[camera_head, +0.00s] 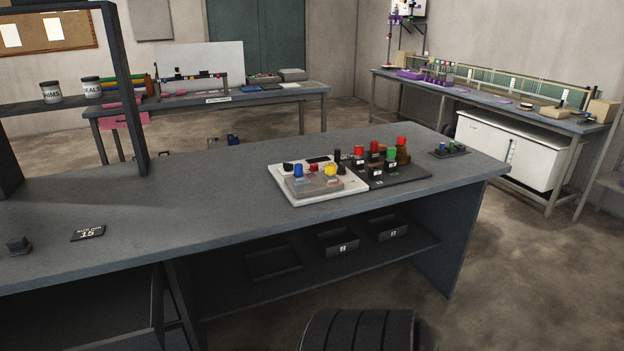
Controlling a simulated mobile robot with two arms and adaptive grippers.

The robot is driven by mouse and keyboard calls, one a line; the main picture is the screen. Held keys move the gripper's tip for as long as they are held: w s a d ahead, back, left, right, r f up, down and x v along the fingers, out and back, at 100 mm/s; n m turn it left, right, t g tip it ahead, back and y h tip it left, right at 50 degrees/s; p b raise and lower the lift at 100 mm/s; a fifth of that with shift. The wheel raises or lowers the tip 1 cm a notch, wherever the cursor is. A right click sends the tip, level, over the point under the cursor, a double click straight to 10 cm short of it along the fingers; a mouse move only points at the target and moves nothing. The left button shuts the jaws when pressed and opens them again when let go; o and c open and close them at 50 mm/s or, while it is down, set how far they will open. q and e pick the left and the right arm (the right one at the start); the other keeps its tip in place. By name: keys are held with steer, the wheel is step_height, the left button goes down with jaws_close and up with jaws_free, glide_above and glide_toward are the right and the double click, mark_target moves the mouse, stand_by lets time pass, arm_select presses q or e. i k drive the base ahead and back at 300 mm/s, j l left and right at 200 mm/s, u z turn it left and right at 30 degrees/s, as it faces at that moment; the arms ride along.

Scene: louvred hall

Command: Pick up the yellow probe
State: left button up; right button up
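A small yellow-topped piece (331,170), which looks like the yellow probe, stands upright in a grey block (316,184) on a white tray (285,188) on the near workbench. The lower part of the yellow piece is hidden in the block. Neither of my grippers is in view.
A black mat (415,171) with several red- and green-capped bottles adjoins the tray on the right. A small dark rack (449,151) stands further right. A dark shelf frame (125,90) rises at the left. The grey bench top (200,200) left of the tray is mostly clear.

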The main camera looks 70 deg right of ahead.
mark_target(330, 166)
steer(key=z, duration=2.5)
steer(key=i+l+u, duration=0.1)
steer(key=i+l, duration=0.05)
steer(key=i, duration=0.05)
